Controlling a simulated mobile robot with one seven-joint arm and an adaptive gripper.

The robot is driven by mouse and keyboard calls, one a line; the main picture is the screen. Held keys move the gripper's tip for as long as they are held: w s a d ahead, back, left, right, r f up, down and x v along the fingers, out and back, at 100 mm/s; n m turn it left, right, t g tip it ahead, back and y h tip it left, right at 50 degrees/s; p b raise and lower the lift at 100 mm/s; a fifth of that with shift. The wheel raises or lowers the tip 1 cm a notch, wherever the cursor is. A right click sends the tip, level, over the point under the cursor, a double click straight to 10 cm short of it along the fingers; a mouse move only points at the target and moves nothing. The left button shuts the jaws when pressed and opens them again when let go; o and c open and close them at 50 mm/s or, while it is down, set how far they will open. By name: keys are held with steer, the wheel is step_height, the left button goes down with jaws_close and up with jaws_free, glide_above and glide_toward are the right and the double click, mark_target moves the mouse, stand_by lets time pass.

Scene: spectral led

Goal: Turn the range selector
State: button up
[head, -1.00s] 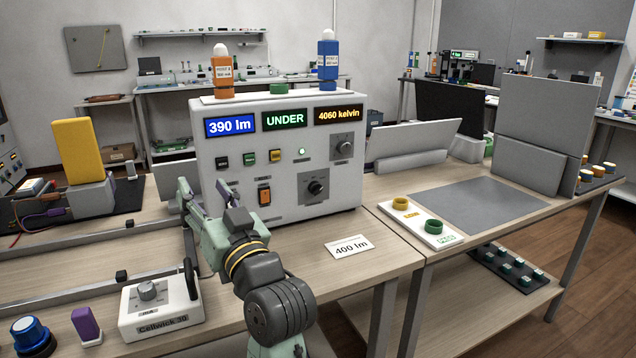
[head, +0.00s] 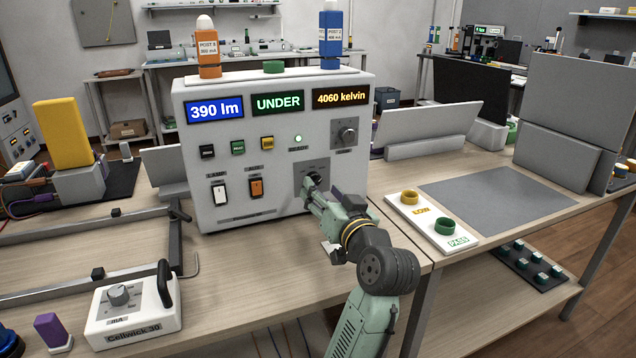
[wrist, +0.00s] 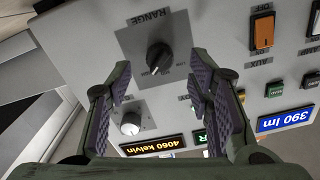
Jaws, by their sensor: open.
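The range selector is a black knob (wrist: 158,57) on a grey plate marked RANGE, on the front of a white instrument box (head: 190,150). In the head view the knob (head: 316,177) is partly hidden by my gripper (head: 311,193). My gripper also shows in the wrist view (wrist: 158,76), open and empty. Its two padded fingers are spread to either side of the knob in the picture, with clear gaps. I cannot tell how far the fingertips are from the panel. The displays read 390 lm, UNDER and 4060 kelvin.
A smaller knob (head: 347,131) sits above the selector on the panel. A white rocker switch (head: 219,191) and an orange one (head: 256,187) are to the left. A white Cellwick 30 box (head: 132,312) stands at the front left. A grey mat (head: 495,193) lies on the right table.

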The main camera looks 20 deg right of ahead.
mark_target(317, 184)
steer(key=shift+w, duration=1.9)
steer(key=shift+c, duration=0.4)
jaws_close()
